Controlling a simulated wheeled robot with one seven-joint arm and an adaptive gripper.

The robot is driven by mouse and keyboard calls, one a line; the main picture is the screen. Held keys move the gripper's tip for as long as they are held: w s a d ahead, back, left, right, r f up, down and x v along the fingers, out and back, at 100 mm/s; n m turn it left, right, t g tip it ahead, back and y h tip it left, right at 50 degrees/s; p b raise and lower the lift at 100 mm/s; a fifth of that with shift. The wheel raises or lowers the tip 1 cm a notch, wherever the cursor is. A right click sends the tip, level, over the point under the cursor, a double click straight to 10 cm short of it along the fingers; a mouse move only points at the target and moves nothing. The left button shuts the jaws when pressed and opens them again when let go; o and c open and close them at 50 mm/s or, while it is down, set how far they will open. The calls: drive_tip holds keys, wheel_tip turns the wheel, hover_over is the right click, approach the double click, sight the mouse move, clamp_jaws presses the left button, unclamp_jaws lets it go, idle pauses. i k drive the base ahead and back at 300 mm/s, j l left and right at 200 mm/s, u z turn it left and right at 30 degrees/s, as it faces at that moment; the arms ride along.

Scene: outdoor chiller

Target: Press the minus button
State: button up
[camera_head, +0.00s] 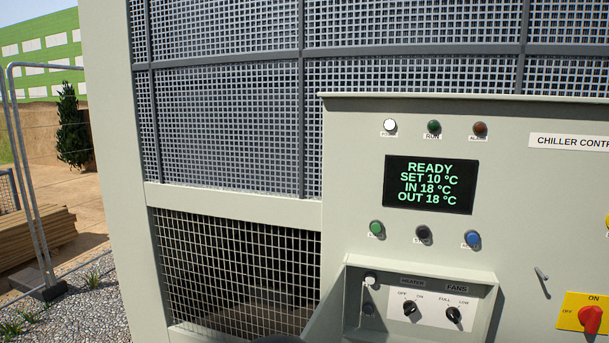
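The chiller control panel (520,220) fills the right of the head view. Its display (430,185) reads READY, SET 10 °C, IN 18 °C, OUT 18 °C. Below it are a green button (376,228), a dark button (422,232) and a blue button (473,239), with labels too small to read surely. I cannot make out a minus sign on any button. My gripper does not show; only a dark rounded edge shows at the bottom of the picture.
The recessed box has side walls and a projecting top edge (420,268), with heater and fans knobs (453,314) inside. A red rotary switch (590,318) and a small handle (542,281) are at right. A metal fence (30,180) stands at far left.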

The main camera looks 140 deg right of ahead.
sight(367, 308)
drive_tip(key=u, duration=4.95)
drive_tip(key=i+j, duration=0.1)
drive_tip(key=j, duration=0.95)
drive_tip(key=i+u, duration=0.05)
